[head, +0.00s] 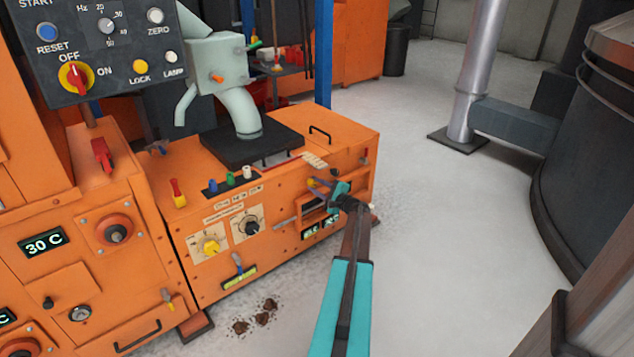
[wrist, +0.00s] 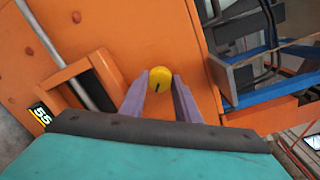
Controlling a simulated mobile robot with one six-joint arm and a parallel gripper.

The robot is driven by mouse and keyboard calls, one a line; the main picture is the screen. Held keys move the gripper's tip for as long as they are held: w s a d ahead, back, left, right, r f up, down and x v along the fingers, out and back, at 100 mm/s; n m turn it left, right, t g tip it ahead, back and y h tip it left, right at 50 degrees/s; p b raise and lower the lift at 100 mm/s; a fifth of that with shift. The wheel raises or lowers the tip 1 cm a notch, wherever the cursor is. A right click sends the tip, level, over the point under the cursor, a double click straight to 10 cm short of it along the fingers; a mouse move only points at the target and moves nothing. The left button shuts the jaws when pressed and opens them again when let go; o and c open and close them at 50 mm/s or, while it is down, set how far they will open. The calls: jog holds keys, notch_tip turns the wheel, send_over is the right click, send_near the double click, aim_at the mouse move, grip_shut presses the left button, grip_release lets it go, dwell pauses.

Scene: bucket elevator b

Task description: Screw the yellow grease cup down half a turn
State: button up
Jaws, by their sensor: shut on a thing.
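The yellow grease cup (wrist: 161,77) is a small round cap with a dark mark on its face, set against the orange panel in the wrist view. My gripper (wrist: 161,84) is shut on it, with one purple-grey finger at each side of the cup. In the head view my gripper (head: 318,186) reaches the right end of the orange machine's front. The cup is small there and mostly hidden by the gripper.
The orange machine (head: 180,240) carries a yellow knob (head: 211,247), a black knob (head: 251,228) and small levers. A black handle (head: 320,133) stands on its top. In the wrist view an orange bracket (wrist: 75,72) is left of the fingers. Grey floor (head: 440,250) is free to the right.

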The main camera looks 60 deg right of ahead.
jog(key=m+p, duration=0.2)
jog(key=m, duration=0.1)
jog(key=m+p, duration=0.2)
jog(key=m, duration=0.1)
jog(key=m+p, duration=0.2)
jog(key=m, duration=0.1)
jog(key=shift+s+d+f+t+p, duration=0.2)
jog(key=shift+s+t+p, duration=0.1)
jog(key=shift+p, duration=0.05)
jog(key=shift+m, duration=0.4)
jog(key=o, duration=1)
jog(key=shift+o, duration=0.2)
jog(key=shift+w+a, duration=0.1)
jog(key=shift+w, duration=0.05)
jog(key=v, duration=1.3)
jog(key=shift+s+p, duration=0.45)
